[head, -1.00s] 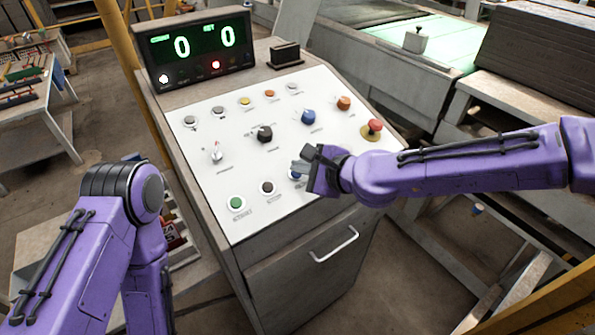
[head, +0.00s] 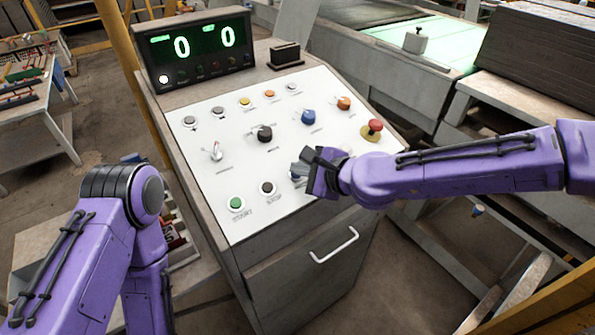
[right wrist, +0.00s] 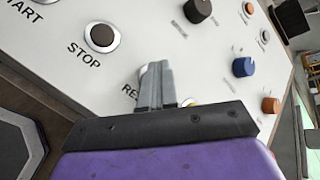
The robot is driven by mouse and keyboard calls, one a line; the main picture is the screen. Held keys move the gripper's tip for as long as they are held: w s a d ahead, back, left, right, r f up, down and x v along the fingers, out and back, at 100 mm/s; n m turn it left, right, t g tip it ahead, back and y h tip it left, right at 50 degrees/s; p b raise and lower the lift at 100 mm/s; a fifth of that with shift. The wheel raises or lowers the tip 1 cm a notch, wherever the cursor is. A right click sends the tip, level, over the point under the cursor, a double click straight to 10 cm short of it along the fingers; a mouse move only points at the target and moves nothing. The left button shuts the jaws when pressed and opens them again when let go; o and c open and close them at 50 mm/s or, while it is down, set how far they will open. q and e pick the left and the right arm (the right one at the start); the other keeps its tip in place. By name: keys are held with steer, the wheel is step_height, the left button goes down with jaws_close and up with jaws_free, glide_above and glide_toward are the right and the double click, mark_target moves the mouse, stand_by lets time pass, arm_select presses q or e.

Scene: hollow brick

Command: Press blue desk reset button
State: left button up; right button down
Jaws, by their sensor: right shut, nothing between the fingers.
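The sloped white control panel (head: 290,110) fills the middle of the head view. My right gripper (head: 299,170) is shut and empty over the panel's lower right, at the reset button's place. In the right wrist view its fingers (right wrist: 156,75) cover most of that button. Only a pale rim (right wrist: 143,75) shows beside them, above a partly hidden label starting "RE". The button's blue cap is hidden, so I cannot tell whether it is pressed in. My left arm shows at the left of the head view, but its gripper is out of view.
The brown stop button (head: 267,188) and green start button (head: 236,204) lie left of my right gripper. A black knob (head: 264,133), a blue knob (head: 308,117) and a red emergency button (head: 374,127) stand above. The display (head: 197,50) reads two zeros.

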steer(key=shift+s+d+r+p, duration=0.1)
steer(key=shift+r+p, duration=0.6)
steer(key=shift+p, duration=0.05)
steer(key=shift+s, duration=0.1)
steer(key=shift+r+p, duration=0.5)
steer(key=shift+r, duration=0.05)
steer(key=r+p, duration=0.2)
steer(key=s+d+r+p, duration=0.1)
steer(key=shift+r+p, duration=0.35)
steer(key=shift+r, duration=0.05)
